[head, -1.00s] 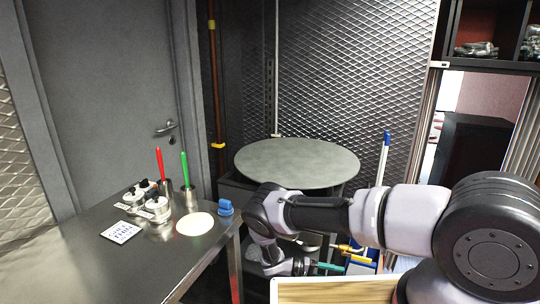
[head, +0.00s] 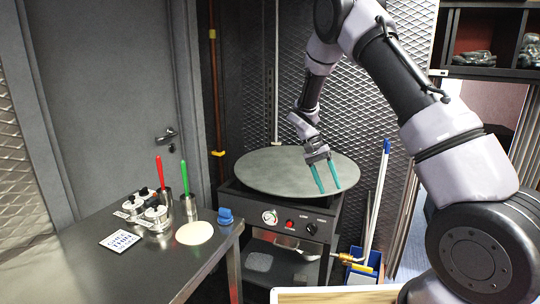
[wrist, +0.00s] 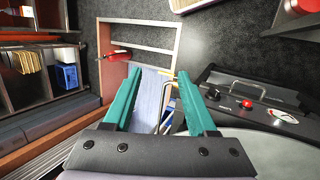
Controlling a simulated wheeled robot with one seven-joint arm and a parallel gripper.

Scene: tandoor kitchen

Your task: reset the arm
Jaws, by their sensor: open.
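My gripper (head: 326,178) is open, with its two teal fingers apart and nothing between them. In the head view it hangs from my raised, bent arm, in front of the right part of the round grey griddle plate (head: 265,172). In the wrist view my gripper (wrist: 160,95) also shows open and empty, with the griddle's control panel (wrist: 245,103) on the right beyond the fingers.
A steel table (head: 75,275) at left holds a flat round dough (head: 194,233), a blue object (head: 225,216), lidded jars, a printed card (head: 120,240) and red and green handled tools. A blue broom (head: 386,150) stands right of the griddle. A shelf (head: 490,45) is at upper right.

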